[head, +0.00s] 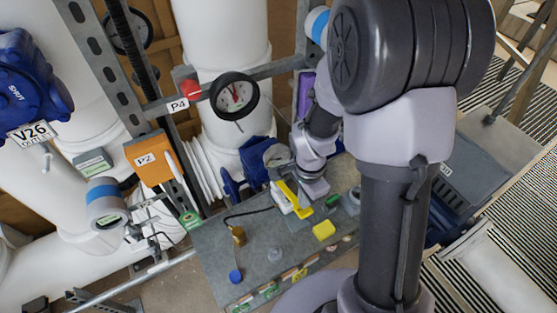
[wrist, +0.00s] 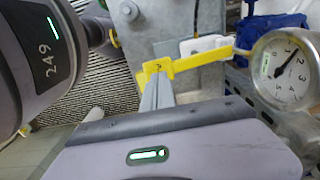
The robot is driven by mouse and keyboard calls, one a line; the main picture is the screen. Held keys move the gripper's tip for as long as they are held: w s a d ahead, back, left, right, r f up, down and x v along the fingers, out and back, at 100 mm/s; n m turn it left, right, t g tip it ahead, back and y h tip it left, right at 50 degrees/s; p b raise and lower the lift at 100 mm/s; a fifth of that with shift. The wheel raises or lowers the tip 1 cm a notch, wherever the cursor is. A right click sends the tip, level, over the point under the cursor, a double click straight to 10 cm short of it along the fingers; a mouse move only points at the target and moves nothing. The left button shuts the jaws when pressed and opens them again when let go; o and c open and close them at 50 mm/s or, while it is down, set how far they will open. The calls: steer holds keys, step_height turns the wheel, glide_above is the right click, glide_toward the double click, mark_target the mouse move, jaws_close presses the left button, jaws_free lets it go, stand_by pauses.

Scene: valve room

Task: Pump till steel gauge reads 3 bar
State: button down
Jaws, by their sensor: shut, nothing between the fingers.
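The steel gauge (wrist: 284,70) is at the right of the wrist view, with a pale round dial. Its dark needle points up and right, seemingly between 1 and 2; the exact value is hard to read. A yellow lever (wrist: 203,62) runs left from a white body beside the gauge. It also shows on the bench in the head view (head: 289,198). My gripper (wrist: 157,85) is shut and empty, its tips at the lever's left end in the picture. Whether they touch is unclear. In the head view my gripper (head: 313,188) is low beside the lever, partly hidden by my arm.
The grey bench (head: 218,262) holds a yellow block (head: 324,230), a brass piece (head: 238,236) and a blue cap (head: 236,275). A black-rimmed gauge (head: 234,96) hangs near tag P4. An orange box (head: 149,158) marked P2 and white pipes stand left.

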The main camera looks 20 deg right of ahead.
steer(key=shift+f, duration=0.1)
step_height(320, 180, up, 4)
steer(key=p, duration=0.3)
steer(key=shift+w+b, duration=0.1)
steer(key=shift+b, duration=0.35)
steer(key=s+a+r+n+t+y+b, duration=0.1)
steer(key=s+a+r+n+t+b, duration=0.35)
steer(key=b, duration=0.45)
steer(key=s+a+r+n+t+y+b, duration=0.1)
steer(key=s+a+r+n+b, duration=0.15)
steer(key=s+n+b, duration=0.45)
step_height(320, 180, down, 12)
steer(key=b, duration=1.2)
steer(key=shift+w+a+m+b, duration=0.15)
steer(key=shift+a+m+b, duration=0.1)
steer(key=shift+m+b, duration=0.15)
